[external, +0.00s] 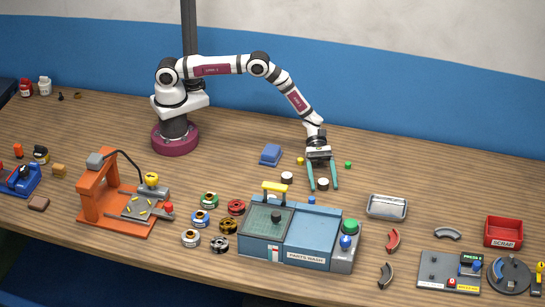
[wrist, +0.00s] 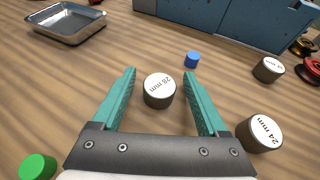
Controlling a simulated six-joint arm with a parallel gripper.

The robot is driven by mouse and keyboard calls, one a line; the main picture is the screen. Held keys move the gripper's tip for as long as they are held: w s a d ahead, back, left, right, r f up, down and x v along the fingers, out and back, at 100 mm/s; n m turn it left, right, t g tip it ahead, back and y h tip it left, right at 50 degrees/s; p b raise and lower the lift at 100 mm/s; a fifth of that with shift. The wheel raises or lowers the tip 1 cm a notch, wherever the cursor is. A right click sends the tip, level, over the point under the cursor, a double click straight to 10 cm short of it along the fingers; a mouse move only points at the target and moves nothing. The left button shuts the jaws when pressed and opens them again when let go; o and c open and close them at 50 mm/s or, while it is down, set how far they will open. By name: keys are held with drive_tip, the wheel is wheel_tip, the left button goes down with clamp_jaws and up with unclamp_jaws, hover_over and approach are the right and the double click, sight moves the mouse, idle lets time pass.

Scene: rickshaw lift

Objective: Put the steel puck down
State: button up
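A short dark-sided puck with a white top marked in millimetres, perhaps 26 or 28, (wrist: 159,90) sits upright on the wooden table. It also shows in the external view (external: 323,184). My gripper (wrist: 160,80) is open, its teal fingers on either side of this puck, with visible gaps in the wrist view. My gripper (external: 323,188) points down over the table in the external view. A similar puck marked 24 mm (wrist: 262,133) stands to the right in the wrist view, and another white-topped puck (wrist: 268,69) is farther off. I cannot tell which is steel.
A small blue cylinder (wrist: 192,60) and a green one (wrist: 38,167) stand nearby. A metal tray (external: 387,206) lies right of my gripper in the external view. The blue parts washer (external: 310,235) stands in front. Bare table lies between my gripper and the tray.

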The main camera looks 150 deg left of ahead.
drive_tip(key=shift+r, duration=0.1)
drive_tip(key=v, duration=1.2)
drive_tip(key=shift+a, duration=0.1)
drive_tip(key=d+r+m+g+h, duration=0.1)
drive_tip(key=d+r+m+g, duration=0.3)
drive_tip(key=d, duration=0.3)
drive_tip(key=d+r+m+g+h, duration=0.1)
drive_tip(key=d+r+m, duration=0.35)
drive_tip(key=d, duration=0.25)
drive_tip(key=d+r+m+g+h, duration=0.1)
drive_tip(key=d+r+m+g, duration=0.2)
drive_tip(key=d+m, duration=0.3)
drive_tip(key=s+d+r+m+g+y, duration=0.1)
drive_tip(key=s+d+r+m+g, duration=0.35)
drive_tip(key=d, duration=0.45)
drive_tip(key=s+d+r+m+y, duration=0.1)
drive_tip(key=s+d+m+y, duration=0.2)
drive_tip(key=s+m+y, duration=0.5)
drive_tip(key=s+m, duration=1)
drive_tip(key=shift+s+d+y, duration=0.2)
drive_tip(key=shift+s+y, duration=0.15)
drive_tip(key=shift+y, duration=0.05)
drive_tip(key=shift+r, duration=0.15)
